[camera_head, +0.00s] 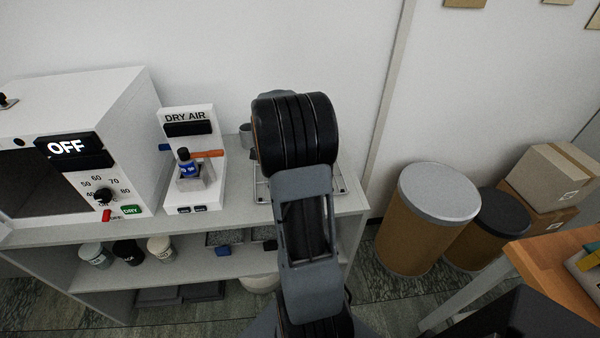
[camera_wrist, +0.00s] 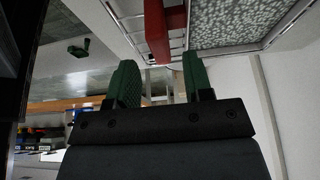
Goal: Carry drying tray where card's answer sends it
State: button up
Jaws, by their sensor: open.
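The drying tray (camera_wrist: 238,48), a metal wire frame around a bed of grey granules, is at the top right of the wrist view. A red bar (camera_wrist: 156,32), apparently its handle, shows at its near side. My gripper (camera_wrist: 160,60) has two green fingers spread apart. The red bar appears just beyond the fingertips, between them in the picture; I cannot tell whether they touch. In the head view only the wire edges of the tray (camera_head: 341,181) show on the shelf top; my arm hides the rest and my gripper. No readable card is in view.
A white oven (camera_head: 112,110) reading OFF stands left on the shelf unit (camera_head: 235,205). Beside it is the DRY AIR stand (camera_head: 187,135) with a small blue-labelled bottle (camera_head: 186,160). Drums (camera_head: 420,225) and boxes (camera_head: 560,172) stand right, near a wooden table (camera_head: 550,258).

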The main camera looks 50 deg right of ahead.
jog(key=w+a+r+n+t, duration=0.2)
jog(key=a+r+n, duration=0.4)
jog(key=a+r, duration=0.4)
jog(key=s+a+f+n+t+y, duration=0.1)
jog(key=s+a+n, duration=0.3)
jog(key=a+n, duration=0.5)
jog(key=s+a+f+n+t+y, duration=0.1)
jog(key=s+a+n+t+y, duration=0.1)
jog(key=a+n, duration=0.8)
jog(key=shift+s+a+f+n+t+y, duration=0.3)
jog(key=shift+s+n+t, duration=0.45)
jog(key=shift+s, duration=0.65)
jog(key=shift+m, duration=0.25)
